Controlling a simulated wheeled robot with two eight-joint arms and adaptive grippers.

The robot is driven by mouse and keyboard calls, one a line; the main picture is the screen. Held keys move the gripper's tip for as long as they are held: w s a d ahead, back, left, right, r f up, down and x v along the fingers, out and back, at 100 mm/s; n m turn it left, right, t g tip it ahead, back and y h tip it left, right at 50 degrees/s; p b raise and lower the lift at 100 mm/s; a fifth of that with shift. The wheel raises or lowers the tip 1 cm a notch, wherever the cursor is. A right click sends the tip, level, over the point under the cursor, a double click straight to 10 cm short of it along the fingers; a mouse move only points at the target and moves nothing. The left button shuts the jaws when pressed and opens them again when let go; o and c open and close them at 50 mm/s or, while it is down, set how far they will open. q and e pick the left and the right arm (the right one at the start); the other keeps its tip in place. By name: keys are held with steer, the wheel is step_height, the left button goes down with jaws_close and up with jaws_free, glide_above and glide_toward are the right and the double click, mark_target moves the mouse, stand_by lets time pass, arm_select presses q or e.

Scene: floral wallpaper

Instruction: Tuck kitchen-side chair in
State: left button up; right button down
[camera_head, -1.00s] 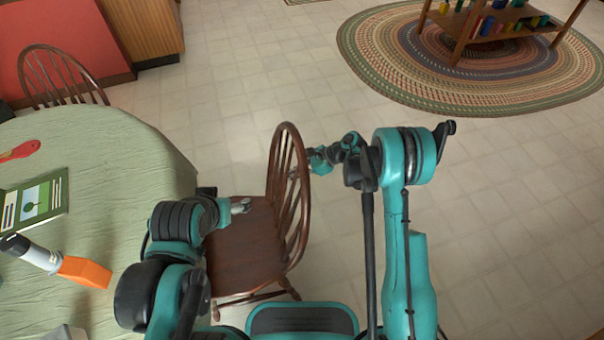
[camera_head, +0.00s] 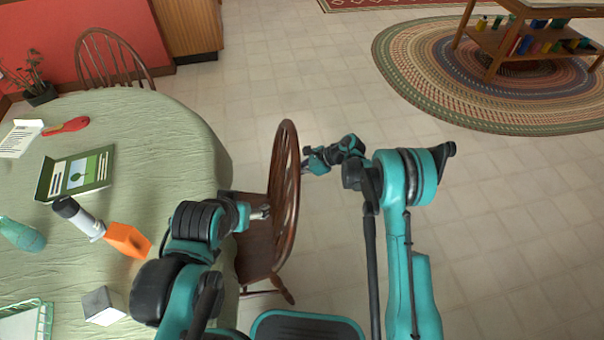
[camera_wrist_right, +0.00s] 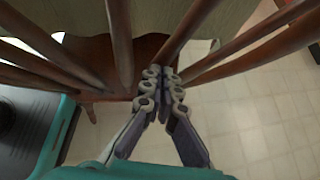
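A brown wooden chair (camera_head: 286,190) with a spindle back stands at the right side of the cloth-covered table (camera_head: 190,150). Its seat (camera_head: 254,255) is partly beneath the table edge, and its back is just outside it. My left gripper (camera_head: 264,212) is over the seat, on the table side of the chair back; its fingers are too small to tell open from shut. My right gripper (camera_head: 306,166) is behind the chair back. In the right wrist view, its fingers (camera_wrist_right: 165,88) are together, close to the spindles (camera_wrist_right: 120,45); I cannot tell whether they touch.
Another spindle-back chair (camera_head: 112,62) stands at the table's far side. The table holds a green book (camera_head: 78,174), an orange object (camera_head: 127,240) and other items. A braided rug (camera_head: 420,85) lies under a wooden shelf table (camera_head: 530,42).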

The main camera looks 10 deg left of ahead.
mark_target(285, 165)
steer(key=s+a, duration=0.3)
steer(key=a, duration=0.8)
steer(key=shift+b, duration=0.4)
steer(key=shift+r, duration=0.15)
steer(key=v, duration=1.2)
steer(key=shift+w+d, duration=0.15)
steer(key=shift+d, duration=0.15)
